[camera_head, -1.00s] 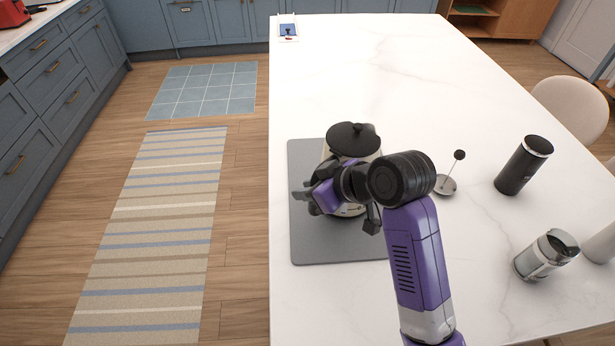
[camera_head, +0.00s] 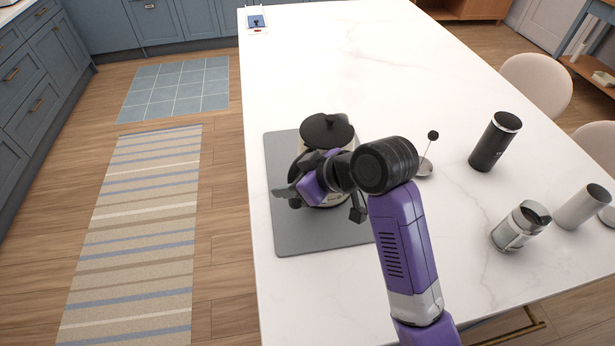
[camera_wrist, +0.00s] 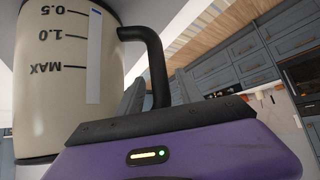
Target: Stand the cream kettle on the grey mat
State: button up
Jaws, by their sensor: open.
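The cream kettle (camera_head: 311,148) with a black lid stands on the grey mat (camera_head: 305,240), near the mat's right side. My arm and gripper hide part of it in the head view. In the wrist view the kettle's cream body (camera_wrist: 65,85) fills the left, with black volume marks and a clear level strip. Its black handle (camera_wrist: 154,60) comes down close to my gripper. My gripper (camera_head: 300,185) is open beside the kettle.
To the right stand a black canister (camera_head: 494,142), a glass jar with a dark lid (camera_head: 520,228), a white cylinder (camera_head: 581,207) and a small metal stand with a black knob (camera_head: 433,135). The white counter (camera_head: 370,60) is clear behind the kettle.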

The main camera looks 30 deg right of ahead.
jog(key=v, duration=1)
jog(key=shift+s, duration=0.15)
